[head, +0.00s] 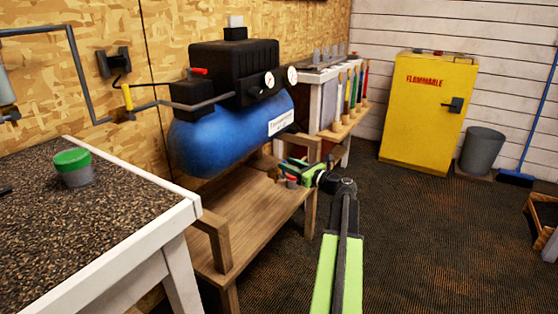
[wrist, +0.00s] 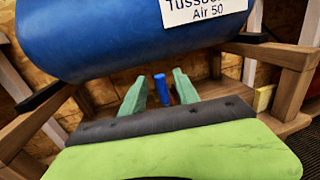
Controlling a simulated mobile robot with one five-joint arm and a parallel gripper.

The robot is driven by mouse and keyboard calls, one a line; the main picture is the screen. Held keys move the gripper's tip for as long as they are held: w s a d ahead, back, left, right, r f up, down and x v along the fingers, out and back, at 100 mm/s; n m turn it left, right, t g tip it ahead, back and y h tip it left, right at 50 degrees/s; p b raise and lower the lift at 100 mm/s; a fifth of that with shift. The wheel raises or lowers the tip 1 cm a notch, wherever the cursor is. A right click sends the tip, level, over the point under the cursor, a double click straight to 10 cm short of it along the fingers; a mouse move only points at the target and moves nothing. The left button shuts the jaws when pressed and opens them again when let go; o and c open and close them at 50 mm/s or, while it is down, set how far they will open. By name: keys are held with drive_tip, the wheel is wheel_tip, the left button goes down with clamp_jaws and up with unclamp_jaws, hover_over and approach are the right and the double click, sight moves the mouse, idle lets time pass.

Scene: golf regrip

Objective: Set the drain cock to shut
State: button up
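The blue compressor tank (head: 225,135) lies on a wooden stand, and its underside fills the top of the wrist view (wrist: 130,35). My gripper (head: 287,172) is by the tank's lower right end, above the stand. In the wrist view its two green fingers (wrist: 160,92) are apart. A small blue upright piece (wrist: 161,88), probably the drain cock's handle, shows between them, with a gap on each side. I cannot tell how far it is from the fingertips or which way the cock is set. In the head view my gripper hides most of that spot.
The wooden stand (head: 250,222) has posts around the tank. A speckled bench (head: 90,225) with a green-lidded tub (head: 73,167) is at left. A rack with coloured grips (head: 350,95), a yellow cabinet (head: 428,110) and a grey bin (head: 482,152) stand behind.

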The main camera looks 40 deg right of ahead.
drive_tip(key=w, duration=0.5)
drive_tip(key=shift+w+a, duration=0.15)
drive_tip(key=shift+w, duration=0.25)
drive_tip(key=shift+c, duration=0.4)
clamp_jaws()
idle(0.5)
